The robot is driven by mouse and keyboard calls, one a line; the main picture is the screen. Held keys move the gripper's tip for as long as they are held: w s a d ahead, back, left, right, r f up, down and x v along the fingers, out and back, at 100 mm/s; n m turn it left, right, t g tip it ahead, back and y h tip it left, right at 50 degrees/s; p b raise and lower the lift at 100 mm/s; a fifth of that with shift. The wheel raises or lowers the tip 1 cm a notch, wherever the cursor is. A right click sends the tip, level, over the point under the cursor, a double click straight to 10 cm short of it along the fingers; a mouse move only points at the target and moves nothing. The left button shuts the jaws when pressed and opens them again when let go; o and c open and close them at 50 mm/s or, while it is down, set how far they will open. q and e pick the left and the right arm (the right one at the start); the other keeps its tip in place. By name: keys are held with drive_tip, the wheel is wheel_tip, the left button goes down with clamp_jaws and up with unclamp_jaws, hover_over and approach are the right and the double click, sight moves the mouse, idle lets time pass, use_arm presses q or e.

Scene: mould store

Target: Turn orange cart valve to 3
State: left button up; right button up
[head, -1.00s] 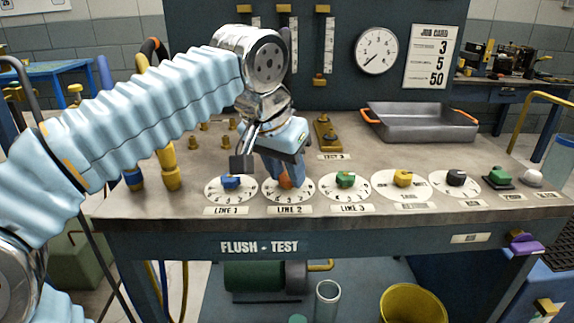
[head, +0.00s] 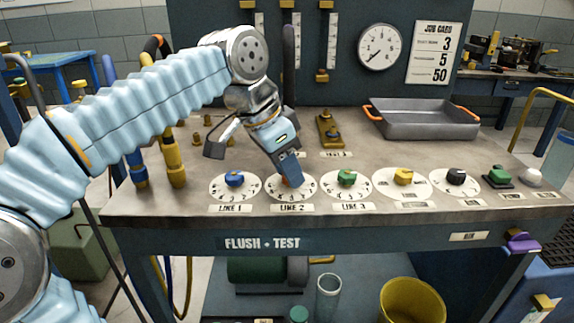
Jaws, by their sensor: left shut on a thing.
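The flush and test cart (head: 230,207) has a row of dial valves along its front edge. The orange valve (head: 285,182) sits on the round white dial (head: 306,192) above the LINE 2 label. My left gripper (head: 288,178) comes down on it from above and is shut on it. The fingers cover most of the knob, so its pointer and the number it points at cannot be read. My right gripper is not in view.
A blue valve (head: 234,179) is close on the left and a green valve (head: 346,177) on the right. Yellow (head: 403,176) and black (head: 456,177) knobs follow. A grey tray (head: 424,130), a gauge (head: 379,47) and a job card (head: 435,53) are behind.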

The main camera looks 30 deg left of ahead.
use_arm(q)
drive_tip(key=o, duration=1)
drive_tip(key=shift+o, duration=0.2)
drive_tip(key=p+v, duration=0.3)
drive_tip(key=v, duration=1)
drive_tip(key=shift+r, duration=0.35)
drive_tip(key=shift+s, duration=0.15)
